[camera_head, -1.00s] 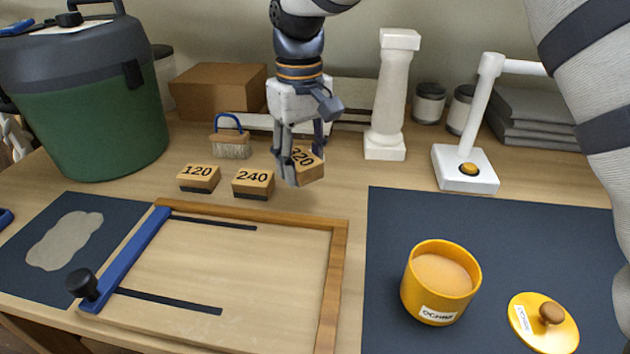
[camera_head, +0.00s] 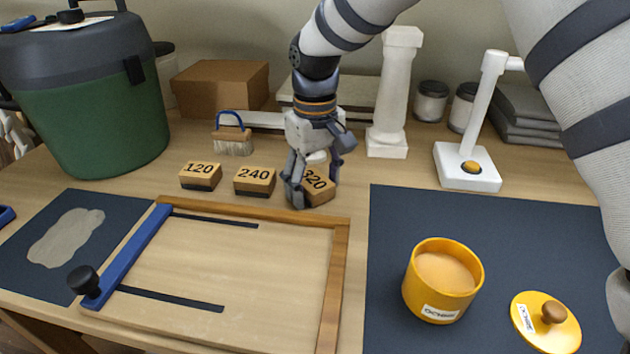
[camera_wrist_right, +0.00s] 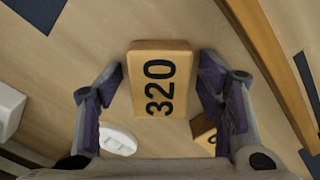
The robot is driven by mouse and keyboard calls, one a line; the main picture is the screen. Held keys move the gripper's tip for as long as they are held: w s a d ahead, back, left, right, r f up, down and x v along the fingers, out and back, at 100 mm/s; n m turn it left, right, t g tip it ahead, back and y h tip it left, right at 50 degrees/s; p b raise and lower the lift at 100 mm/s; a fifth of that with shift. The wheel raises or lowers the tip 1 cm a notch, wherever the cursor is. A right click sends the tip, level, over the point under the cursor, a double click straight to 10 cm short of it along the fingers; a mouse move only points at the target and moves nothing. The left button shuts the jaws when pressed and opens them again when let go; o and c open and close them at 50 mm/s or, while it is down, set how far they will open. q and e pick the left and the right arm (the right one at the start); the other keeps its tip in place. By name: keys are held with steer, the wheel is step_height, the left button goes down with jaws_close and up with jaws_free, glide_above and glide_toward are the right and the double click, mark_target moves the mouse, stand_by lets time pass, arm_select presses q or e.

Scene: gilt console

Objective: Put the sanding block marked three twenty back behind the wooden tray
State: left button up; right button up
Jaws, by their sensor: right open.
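The sanding block marked 320 (camera_head: 319,187) sits on the table just behind the right end of the wooden tray's back rail (camera_head: 285,214). It is in line with the blocks marked 240 (camera_head: 254,179) and 120 (camera_head: 200,174). My right gripper (camera_head: 309,190) is lowered around it, and its fingers partly cover it. In the wrist view the 320 block (camera_wrist_right: 161,84) lies between the open fingers (camera_wrist_right: 163,90), with a gap on both sides. The tray rail (camera_wrist_right: 270,60) runs beside it there. My left gripper is not in view.
Behind stand a brush (camera_head: 233,137), a cardboard box (camera_head: 219,88) and a white column (camera_head: 394,95). A white stand (camera_head: 468,165) is to the right. An ochre pot (camera_head: 441,284) and its lid (camera_head: 546,322) are on the dark mat (camera_head: 400,213). A green bin (camera_head: 92,125) stands left.

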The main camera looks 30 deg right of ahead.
mark_target(315, 181)
steer(key=shift+r, duration=0.1)
step_height(315, 181, up, 12)
stand_by(0.5)
